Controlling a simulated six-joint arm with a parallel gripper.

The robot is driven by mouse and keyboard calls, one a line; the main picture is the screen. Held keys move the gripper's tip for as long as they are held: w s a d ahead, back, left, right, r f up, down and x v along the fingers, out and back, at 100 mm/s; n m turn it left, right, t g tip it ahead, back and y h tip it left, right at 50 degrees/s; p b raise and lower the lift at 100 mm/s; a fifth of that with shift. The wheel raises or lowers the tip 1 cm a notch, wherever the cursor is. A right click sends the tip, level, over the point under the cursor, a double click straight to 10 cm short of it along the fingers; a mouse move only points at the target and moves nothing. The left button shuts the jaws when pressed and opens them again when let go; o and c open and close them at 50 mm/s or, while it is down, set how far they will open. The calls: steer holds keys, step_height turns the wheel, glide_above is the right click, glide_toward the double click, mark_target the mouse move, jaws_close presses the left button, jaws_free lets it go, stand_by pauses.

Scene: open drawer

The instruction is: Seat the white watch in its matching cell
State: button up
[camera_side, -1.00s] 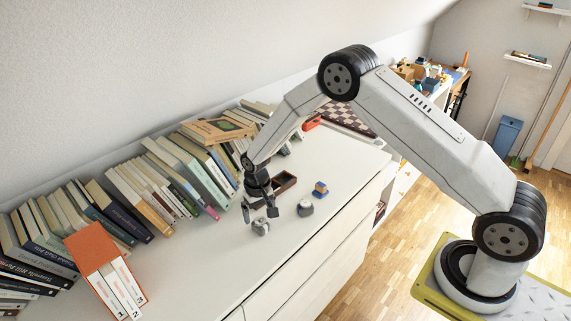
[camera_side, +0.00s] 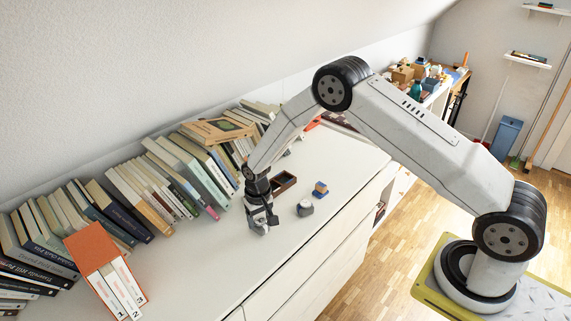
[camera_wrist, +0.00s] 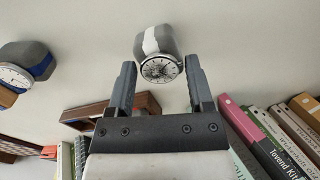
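The white watch (camera_wrist: 158,52), a round white dial and white strap on a grey cushion, lies on the white cabinet top. In the wrist view it is just beyond and between the fingertips of my gripper (camera_wrist: 160,72). The fingers stand apart, one on each side, with a visible gap to the watch. In the side view my gripper (camera_side: 262,219) is low over the white watch (camera_side: 261,230) and partly hides it. The dark brown box with cells (camera_side: 284,181) sits behind my gripper; it also shows in the wrist view (camera_wrist: 148,103), partly hidden by my gripper.
A second watch on a grey cushion (camera_side: 305,208) stands to the right; a blue-strapped one shows in the wrist view (camera_wrist: 38,62). A small blue and tan object (camera_side: 320,189) is beyond it. Books (camera_side: 165,185) line the wall. The front of the cabinet top is clear.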

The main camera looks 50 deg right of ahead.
jaws_close()
steer(key=shift+r, duration=0.15)
steer(key=shift+r, duration=0.4)
steer(key=s+r, duration=1.2)
steer(key=s, duration=0.2)
steer(key=shift+d, duration=0.25)
